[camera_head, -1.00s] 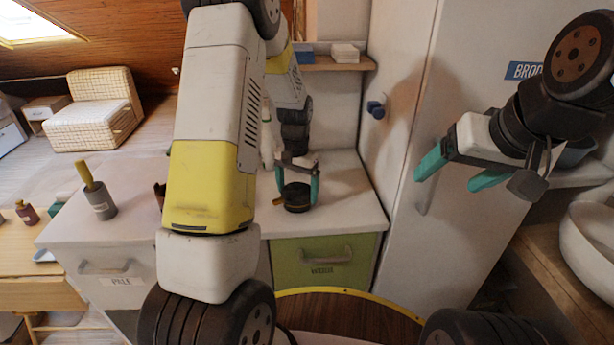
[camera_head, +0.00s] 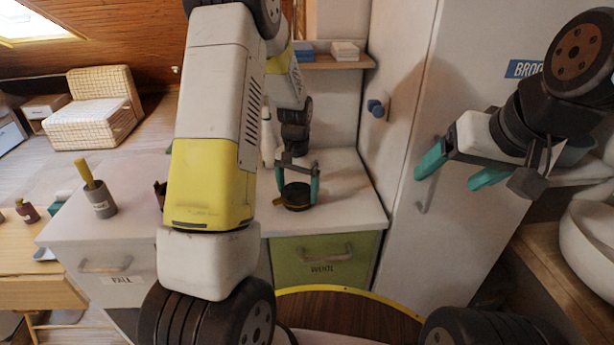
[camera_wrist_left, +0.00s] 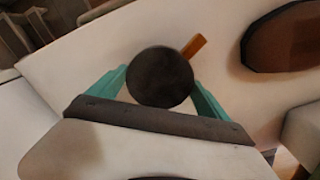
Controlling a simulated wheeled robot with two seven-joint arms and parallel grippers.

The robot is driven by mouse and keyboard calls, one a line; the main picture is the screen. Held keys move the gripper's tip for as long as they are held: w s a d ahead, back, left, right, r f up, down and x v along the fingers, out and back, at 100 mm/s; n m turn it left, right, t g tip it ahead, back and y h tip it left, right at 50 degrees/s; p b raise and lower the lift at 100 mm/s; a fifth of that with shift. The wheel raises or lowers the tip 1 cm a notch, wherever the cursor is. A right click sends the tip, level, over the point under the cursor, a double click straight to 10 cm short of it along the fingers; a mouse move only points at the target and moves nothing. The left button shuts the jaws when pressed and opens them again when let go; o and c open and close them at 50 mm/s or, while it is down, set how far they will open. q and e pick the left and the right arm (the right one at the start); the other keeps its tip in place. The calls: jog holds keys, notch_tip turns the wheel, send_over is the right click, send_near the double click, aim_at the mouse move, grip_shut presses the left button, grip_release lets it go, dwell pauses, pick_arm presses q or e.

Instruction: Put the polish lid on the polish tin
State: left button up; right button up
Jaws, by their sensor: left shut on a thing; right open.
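My left gripper (camera_head: 297,187) is over the white counter, shut on a dark round disc that looks like the polish lid (camera_wrist_left: 160,77). The disc sits between the teal fingertips of the left gripper (camera_wrist_left: 160,92) in the left wrist view. In the head view the dark round piece (camera_head: 296,195) is low, at or just above the counter top. A small orange-brown piece (camera_wrist_left: 194,45) sticks out beside the disc. I cannot tell the polish tin apart from the lid; it may be hidden below. My right gripper (camera_head: 452,172) is open and empty, in front of the white cabinet.
The white counter (camera_head: 345,185) has free room right of the gripper. A green drawer (camera_head: 318,262) is below it. A grey pot with a yellow stick (camera_head: 100,199) stands at the left. A tall white cabinet (camera_head: 470,80) borders the counter on the right, with a blue knob (camera_head: 375,108).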

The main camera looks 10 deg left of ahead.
pick_arm(q)
jog(key=o, duration=1.1)
notch_tip(320, 180, up, 7)
jog(key=shift+r, duration=0.2)
jog(key=s+d+r+n+t+h, duration=0.15)
jog(key=s+r+t, duration=0.25)
jog(key=s+r, duration=1.25)
jog(key=s, duration=0.2)
jog(key=s+r+n+t, duration=0.1)
jog(key=s, duration=0.2)
jog(key=s+r+t, duration=0.1)
jog(key=s, duration=0.1)
jog(key=shift+s+d+r+h, duration=0.15)
jog(key=shift+s+d+h, duration=0.2)
jog(key=shift+s, duration=0.05)
